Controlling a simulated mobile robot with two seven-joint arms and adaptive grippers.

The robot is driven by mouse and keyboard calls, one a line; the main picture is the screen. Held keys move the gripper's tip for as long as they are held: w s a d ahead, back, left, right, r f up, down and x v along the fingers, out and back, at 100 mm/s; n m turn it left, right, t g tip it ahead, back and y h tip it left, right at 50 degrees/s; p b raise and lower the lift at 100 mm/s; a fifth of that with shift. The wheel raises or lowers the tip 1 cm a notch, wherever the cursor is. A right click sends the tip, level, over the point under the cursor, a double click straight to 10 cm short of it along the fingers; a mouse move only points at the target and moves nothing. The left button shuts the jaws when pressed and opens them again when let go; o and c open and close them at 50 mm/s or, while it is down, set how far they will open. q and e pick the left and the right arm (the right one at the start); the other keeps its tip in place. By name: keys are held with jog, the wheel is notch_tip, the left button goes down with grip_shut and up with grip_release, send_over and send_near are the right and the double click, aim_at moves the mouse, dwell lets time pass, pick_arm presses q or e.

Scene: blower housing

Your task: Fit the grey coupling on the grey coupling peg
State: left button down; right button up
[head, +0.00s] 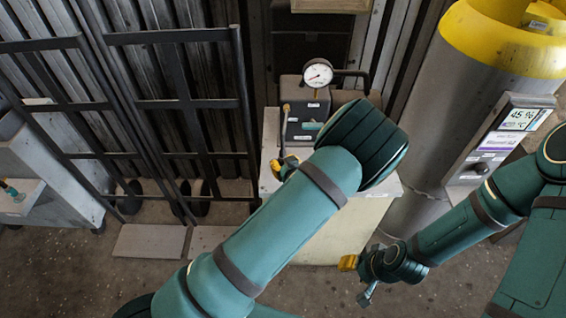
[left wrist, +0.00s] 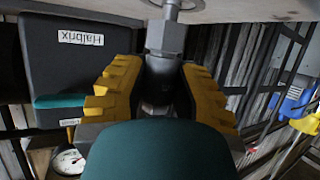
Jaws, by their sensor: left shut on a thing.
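In the left wrist view, my left gripper (left wrist: 165,88) is shut on the grey coupling (left wrist: 166,38), a hexagonal-ended metal piece between its yellow ribbed pads. A thin grey stem on a round base, seemingly the grey coupling peg (left wrist: 173,9), stands on the pale top at the upper edge, in line with the coupling's hexagonal end. I cannot tell whether the coupling is around it or just in front. In the head view, my left gripper (head: 284,165) is small and partly hidden beside the dark box. My right gripper (head: 357,272) hangs in front of the cabinet, its jaw opening unclear.
The dark box (head: 305,122) with a round gauge (head: 318,73) stands on the pale cabinet (head: 320,225), close to the left gripper; it also shows in the left wrist view (left wrist: 75,70). A tall metal cylinder (head: 425,130) stands right, a black rack (head: 180,105) left.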

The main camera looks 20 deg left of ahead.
pick_arm(q)
jog(key=shift+f+b, duration=0.5)
jog(key=shift+f, duration=0.2)
jog(key=c, duration=0.7)
grip_release()
jog(key=shift+c, duration=0.2)
jog(key=shift+s+d, duration=0.1)
jog(key=v, duration=1.1)
jog(key=shift+s+r, duration=0.25)
jog(key=shift+s, duration=0.05)
jog(key=shift+d, duration=0.15)
